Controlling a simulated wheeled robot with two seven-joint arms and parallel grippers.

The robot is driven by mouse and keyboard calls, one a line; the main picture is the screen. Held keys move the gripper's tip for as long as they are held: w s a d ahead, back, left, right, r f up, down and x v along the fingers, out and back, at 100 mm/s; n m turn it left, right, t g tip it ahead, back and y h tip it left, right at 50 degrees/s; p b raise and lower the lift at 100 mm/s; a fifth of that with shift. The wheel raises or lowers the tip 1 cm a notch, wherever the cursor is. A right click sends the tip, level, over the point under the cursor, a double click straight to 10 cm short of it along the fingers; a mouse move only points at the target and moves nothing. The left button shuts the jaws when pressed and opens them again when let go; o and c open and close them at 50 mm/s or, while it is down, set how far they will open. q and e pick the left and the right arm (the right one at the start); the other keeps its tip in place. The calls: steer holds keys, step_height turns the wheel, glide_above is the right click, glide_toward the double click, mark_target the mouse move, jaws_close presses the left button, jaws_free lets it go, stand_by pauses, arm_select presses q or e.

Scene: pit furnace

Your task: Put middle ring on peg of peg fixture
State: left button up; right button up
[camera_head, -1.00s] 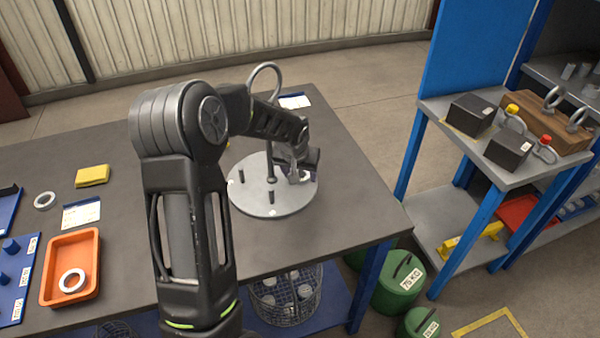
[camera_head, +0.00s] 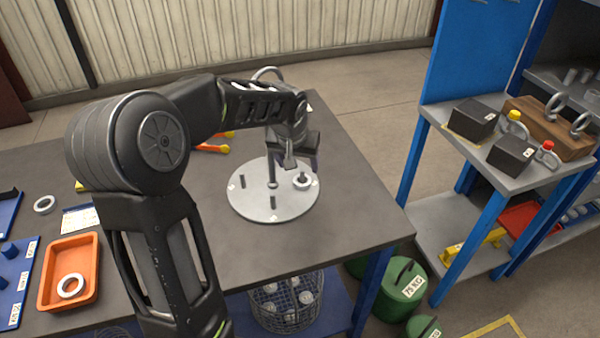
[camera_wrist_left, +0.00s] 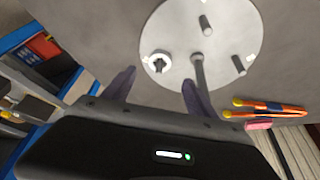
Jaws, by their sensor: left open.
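The peg fixture (camera_head: 245,205) is a round light-grey plate with a taller centre post (camera_head: 272,170) and several short dark pegs; it also shows in the left wrist view (camera_wrist_left: 180,22). A pale ring (camera_head: 302,185) lies on the plate's right side, around a peg, and it shows in the left wrist view (camera_wrist_left: 148,65) with the peg standing through its hole. My left gripper (camera_head: 297,162) is open and empty, just above and behind this ring. Its two separated fingers (camera_wrist_left: 158,88) show in the left wrist view, apart from the ring. My right gripper is out of view.
Another ring (camera_head: 44,204) lies on the table at the left, and one (camera_head: 70,285) is in the orange tray (camera_head: 88,252). Orange-handled pliers (camera_head: 215,148) lie behind the plate. A blue-framed shelf (camera_head: 480,150) stands at the right. The table right of the plate is clear.

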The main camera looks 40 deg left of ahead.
arm_select(q)
steer(key=shift+v, duration=1.3)
